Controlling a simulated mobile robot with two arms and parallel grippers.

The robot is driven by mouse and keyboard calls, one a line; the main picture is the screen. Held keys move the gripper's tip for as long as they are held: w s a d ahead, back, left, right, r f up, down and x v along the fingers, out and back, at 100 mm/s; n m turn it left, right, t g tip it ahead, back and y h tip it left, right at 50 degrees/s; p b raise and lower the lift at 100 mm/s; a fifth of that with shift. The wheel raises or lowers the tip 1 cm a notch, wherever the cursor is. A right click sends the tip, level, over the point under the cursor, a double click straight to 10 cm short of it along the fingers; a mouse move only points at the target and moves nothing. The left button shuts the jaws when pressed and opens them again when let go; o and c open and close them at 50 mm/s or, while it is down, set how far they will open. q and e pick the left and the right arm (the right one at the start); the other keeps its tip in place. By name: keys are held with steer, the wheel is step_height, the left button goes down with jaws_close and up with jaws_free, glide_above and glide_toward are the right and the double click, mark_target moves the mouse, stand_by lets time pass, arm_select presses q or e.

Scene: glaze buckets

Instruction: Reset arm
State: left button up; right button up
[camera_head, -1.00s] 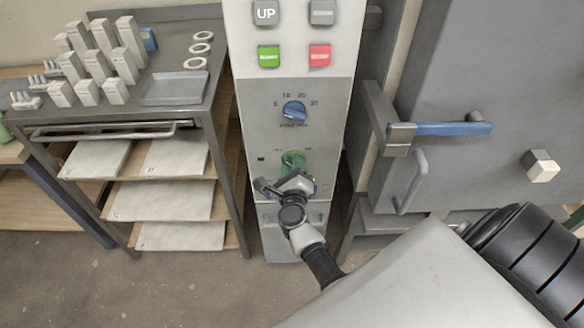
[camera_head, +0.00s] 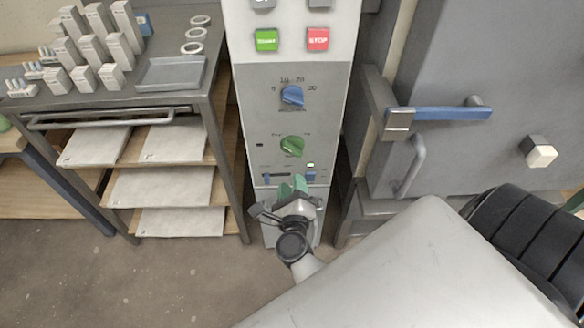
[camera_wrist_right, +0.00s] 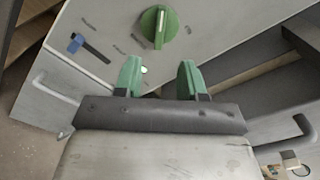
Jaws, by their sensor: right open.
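My right gripper (camera_head: 292,187) is in front of the lower part of the control panel (camera_head: 338,115), just below the green knob (camera_head: 291,146). In the right wrist view its two green fingertips (camera_wrist_right: 158,78) are apart with nothing between them. The green knob (camera_wrist_right: 159,27) shows there beyond the fingers, clear of them. A blue knob (camera_head: 292,96) sits higher on the panel. My left gripper is not in view.
A grey kiln door (camera_head: 520,90) with a blue-handled latch (camera_head: 452,113) stands at the right. At the left, a metal rack (camera_head: 222,110) holds white shelves and several kiln posts (camera_head: 95,50). Bare floor (camera_head: 150,280) lies in front.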

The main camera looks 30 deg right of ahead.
steer(key=s+a+f+n+g+y, duration=0.2)
steer(key=s+a+f+n+y, duration=0.15)
steer(key=f+n, duration=0.5)
steer(key=s+a+f+n+g+y+p, duration=0.1)
steer(key=s+a+f+n+y, duration=0.2)
steer(key=f+n, duration=0.5)
steer(key=s+a+f+n+g+y, duration=0.2)
steer(key=s+f+n+y, duration=0.25)
steer(key=f+n, duration=0.4)
steer(key=s+d+f+n+g, duration=0.2)
steer(key=s+f+n+g, duration=0.1)
steer(key=s, duration=0.5)
steer(key=s+d+f+n+g+h, duration=0.1)
steer(key=s+d+f+n+g, duration=0.1)
steer(key=s+f, duration=0.4)
steer(key=s+d+f+n+g+p, duration=0.1)
steer(key=s+f+n+g, duration=0.3)
steer(key=s, duration=0.6)
steer(key=shift+s+d+f+n, duration=0.15)
steer(key=shift+s+d+n, duration=0.2)
steer(key=shift+d+n, duration=0.35)
steer(key=shift+a, duration=0.15)
